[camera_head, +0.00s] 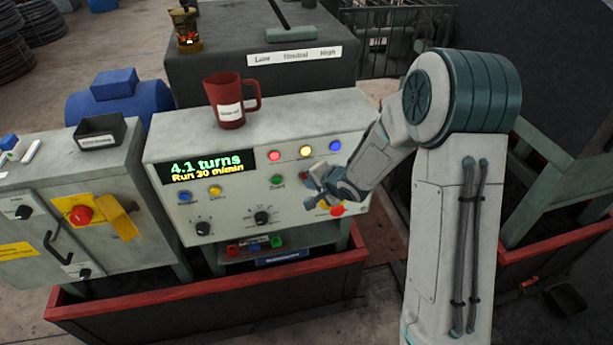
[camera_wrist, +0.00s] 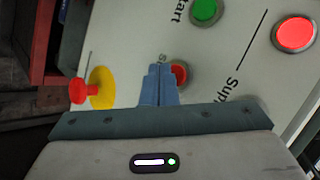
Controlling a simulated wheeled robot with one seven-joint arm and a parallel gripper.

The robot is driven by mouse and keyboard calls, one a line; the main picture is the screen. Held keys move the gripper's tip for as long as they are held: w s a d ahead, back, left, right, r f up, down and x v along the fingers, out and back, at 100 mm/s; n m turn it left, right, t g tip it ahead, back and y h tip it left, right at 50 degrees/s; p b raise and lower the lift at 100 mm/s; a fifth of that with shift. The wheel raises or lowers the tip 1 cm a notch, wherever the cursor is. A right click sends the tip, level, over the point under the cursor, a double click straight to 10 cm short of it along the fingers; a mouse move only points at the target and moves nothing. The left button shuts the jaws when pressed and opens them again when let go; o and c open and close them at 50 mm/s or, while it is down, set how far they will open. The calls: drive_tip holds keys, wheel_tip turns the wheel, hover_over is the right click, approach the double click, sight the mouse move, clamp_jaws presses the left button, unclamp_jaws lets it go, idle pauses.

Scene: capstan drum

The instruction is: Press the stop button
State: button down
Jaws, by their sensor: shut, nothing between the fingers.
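The red stop button (camera_wrist: 180,73) is on the panel in the wrist view, partly hidden behind my fingers; its label is mostly covered. My gripper (camera_wrist: 159,72) is shut and empty, its fingertips overlapping the button's edge in the picture. I cannot tell whether they touch it. The gripper also shows in the head view (camera_head: 311,188), close to the panel front, where it covers most of the stop button. The green start button (camera_wrist: 205,11) is beside it, and shows left of my gripper in the head view (camera_head: 277,180).
A red mushroom button with a yellow base (camera_wrist: 101,88) stands out near the fingers. A red supply lamp (camera_wrist: 296,33) is farther off. The control box (camera_head: 235,228) has knobs, a display reading 4.1 turns (camera_head: 208,166) and a red mug (camera_head: 230,104) on top.

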drive_tip(key=shift+w, duration=0.1)
drive_tip(key=shift+w+a+p, duration=0.15)
drive_tip(key=shift+w+p, duration=0.1)
drive_tip(key=shift+p, duration=0.1)
drive_tip(key=shift+w+a+p, duration=0.1)
drive_tip(key=shift+w+p, duration=0.2)
drive_tip(key=shift+w, duration=0.1)
idle(0.5)
drive_tip(key=shift+s, duration=0.1)
drive_tip(key=shift+s+d, duration=0.25)
drive_tip(key=shift+s, duration=0.45)
drive_tip(key=shift+s+d, duration=0.25)
drive_tip(key=shift+s, duration=0.55)
drive_tip(key=shift+s+d, duration=0.2)
drive_tip(key=shift+s, duration=0.6)
drive_tip(key=shift+s+d, duration=0.25)
drive_tip(key=shift+s, duration=0.55)
